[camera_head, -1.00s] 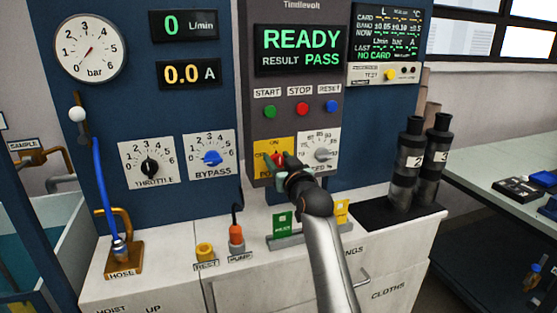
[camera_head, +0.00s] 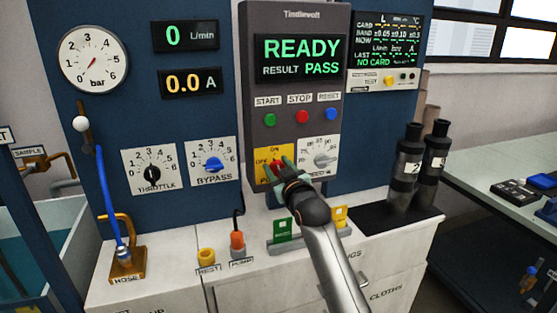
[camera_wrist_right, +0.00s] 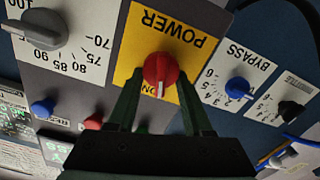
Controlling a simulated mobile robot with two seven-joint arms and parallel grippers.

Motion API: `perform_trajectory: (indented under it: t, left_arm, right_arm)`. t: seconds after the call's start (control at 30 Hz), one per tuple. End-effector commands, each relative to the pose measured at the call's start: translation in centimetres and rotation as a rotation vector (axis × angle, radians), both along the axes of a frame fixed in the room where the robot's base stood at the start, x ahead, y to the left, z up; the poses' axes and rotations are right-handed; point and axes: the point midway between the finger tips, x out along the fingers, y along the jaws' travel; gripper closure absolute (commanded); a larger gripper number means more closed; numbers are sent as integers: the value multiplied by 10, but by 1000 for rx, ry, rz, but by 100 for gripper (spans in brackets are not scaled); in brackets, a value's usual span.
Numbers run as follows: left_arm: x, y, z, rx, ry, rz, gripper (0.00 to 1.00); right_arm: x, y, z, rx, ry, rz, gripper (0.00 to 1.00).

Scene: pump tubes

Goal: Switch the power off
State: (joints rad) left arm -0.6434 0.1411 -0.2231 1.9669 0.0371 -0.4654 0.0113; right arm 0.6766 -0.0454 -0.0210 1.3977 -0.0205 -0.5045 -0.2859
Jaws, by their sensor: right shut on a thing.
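The red power knob (camera_head: 276,167) sits on a yellow plate marked POWER, ON and OFF (camera_head: 261,156) at the bottom left of the grey control panel. In the right wrist view, which is upside down, the knob (camera_wrist_right: 161,70) has its white pointer line toward the ON label. My right gripper (camera_head: 283,166) is shut on the knob, with one dark finger on each side of it. The gripper (camera_wrist_right: 160,88) partly covers the ON label in the wrist view. The display (camera_head: 302,55) reads READY and RESULT PASS. My left gripper is out of view.
A grey dial (camera_head: 322,159) is close to the right of the knob, and the bypass knob (camera_head: 211,163) is to the left. Green, red and blue buttons (camera_head: 302,116) are above. A green card (camera_head: 283,229) and black canisters (camera_head: 407,160) stand on the counter.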

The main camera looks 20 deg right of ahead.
Motion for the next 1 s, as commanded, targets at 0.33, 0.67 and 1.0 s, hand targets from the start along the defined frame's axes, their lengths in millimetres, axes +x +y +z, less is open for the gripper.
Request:
perform_trajectory:
  t: [0.33,0.67,1.0]
  left_arm:
    - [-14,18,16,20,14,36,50]
    - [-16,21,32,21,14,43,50]
    - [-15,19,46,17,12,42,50]
  right_arm:
    - [0,3,2,-337,-10,0,100]
    - [0,6,-1,-650,-22,-1,100]
    - [0,7,-5,-964,-34,-1,100]
